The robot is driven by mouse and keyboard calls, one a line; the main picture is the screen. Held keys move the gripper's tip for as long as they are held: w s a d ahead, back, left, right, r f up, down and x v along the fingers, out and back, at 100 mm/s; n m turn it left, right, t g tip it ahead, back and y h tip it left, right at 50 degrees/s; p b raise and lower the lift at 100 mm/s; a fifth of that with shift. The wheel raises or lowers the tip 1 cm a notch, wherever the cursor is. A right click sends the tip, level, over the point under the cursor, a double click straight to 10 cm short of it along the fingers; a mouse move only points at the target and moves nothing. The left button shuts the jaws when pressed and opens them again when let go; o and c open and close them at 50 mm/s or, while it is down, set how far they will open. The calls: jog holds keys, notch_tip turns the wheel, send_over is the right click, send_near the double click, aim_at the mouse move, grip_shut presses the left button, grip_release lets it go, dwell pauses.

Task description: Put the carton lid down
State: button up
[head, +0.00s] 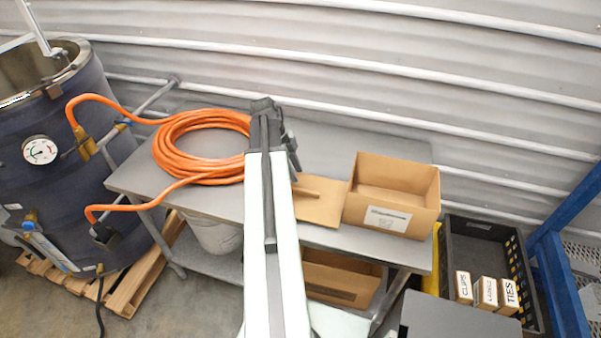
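The carton lid (322,208) is a flat brown panel with a bar-like handle on top. It lies level at the left side of the open carton (391,222), over the grey bench (330,140). Its left part is hidden behind my arm. I cannot tell whether it rests on the bench or is held just above it. The carton is upright, has a white label on its front and looks empty. My gripper (293,164) points down at the arm's far end, close to the lid's handle. Its fingertips are mostly hidden by my arm, so its grip is unclear.
A coiled orange hose (180,145) covers the bench's left part and runs to a dark vessel (50,190) with a gauge. A black crate (478,235) with small labelled boxes stands right of the bench. A blue frame (565,255) is farther right. The bench behind the carton is clear.

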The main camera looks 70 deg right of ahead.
jog(key=p+v, duration=0.2)
jog(key=v, duration=0.2)
jog(key=w+a+f+n+t+h, duration=0.1)
jog(key=w+a+n+t, duration=0.1)
jog(key=w+a+n, duration=1.65)
jog(key=w+a+n+t, duration=0.1)
jog(key=w+a+n, duration=0.3)
jog(key=a, duration=0.8)
jog(key=w+a+n, duration=0.4)
jog(key=a+n, duration=0.3)
jog(key=a, duration=0.6)
jog(key=w+a+n+t+y, duration=0.1)
jog(key=w+a+n, duration=0.4)
jog(key=a, duration=0.7)
jog(key=shift+a+f+n+t, duration=0.3)
jog(key=shift+a+f+n, duration=0.1)
jog(key=shift+f+n, duration=0.05)
